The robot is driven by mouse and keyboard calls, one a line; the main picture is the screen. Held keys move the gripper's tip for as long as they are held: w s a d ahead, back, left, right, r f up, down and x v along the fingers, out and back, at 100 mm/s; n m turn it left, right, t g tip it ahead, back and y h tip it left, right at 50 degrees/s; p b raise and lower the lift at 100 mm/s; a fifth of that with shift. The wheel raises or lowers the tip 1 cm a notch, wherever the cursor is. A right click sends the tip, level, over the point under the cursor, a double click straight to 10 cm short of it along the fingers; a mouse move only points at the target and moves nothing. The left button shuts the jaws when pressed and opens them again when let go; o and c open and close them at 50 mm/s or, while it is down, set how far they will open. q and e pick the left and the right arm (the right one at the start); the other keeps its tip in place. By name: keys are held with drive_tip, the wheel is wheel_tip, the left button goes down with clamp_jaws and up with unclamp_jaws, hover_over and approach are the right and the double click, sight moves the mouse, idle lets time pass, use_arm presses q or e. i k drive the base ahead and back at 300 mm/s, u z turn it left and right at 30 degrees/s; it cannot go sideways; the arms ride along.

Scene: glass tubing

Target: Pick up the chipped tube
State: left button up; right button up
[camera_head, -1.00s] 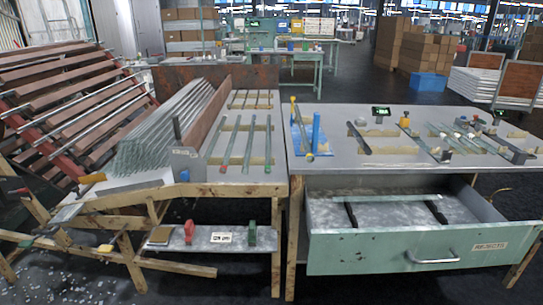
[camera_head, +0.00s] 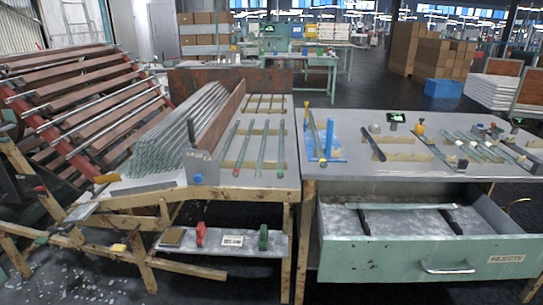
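Several glass tubes show in the head view; I cannot tell which one is chipped. A large bundle of tubes (camera_head: 180,130) lies sloped on the left table. Several single tubes lie apart on wooden strips beside it, among them a tube with a red end (camera_head: 243,143) and one with a green end (camera_head: 281,148). One tube leans at a blue stand (camera_head: 328,142) on the right table. More tubes (camera_head: 483,147) lie on strips at the right. One tube (camera_head: 405,206) lies across two black supports in the open drawer. Neither of my grippers is in view.
The open drawer (camera_head: 372,262) labelled REJECTS juts out below the right table (camera_head: 420,176). A sloped rack (camera_head: 90,105) stands at the left. A low shelf (camera_head: 220,250) holds red and green blocks. Glass shards (camera_head: 70,285) litter the left floor.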

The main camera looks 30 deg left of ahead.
sight(219, 161)
drive_tip(key=k, duration=0.6)
drive_tip(key=u, duration=0.95)
drive_tip(key=i, duration=1.5)
drive_tip(key=u, duration=0.75)
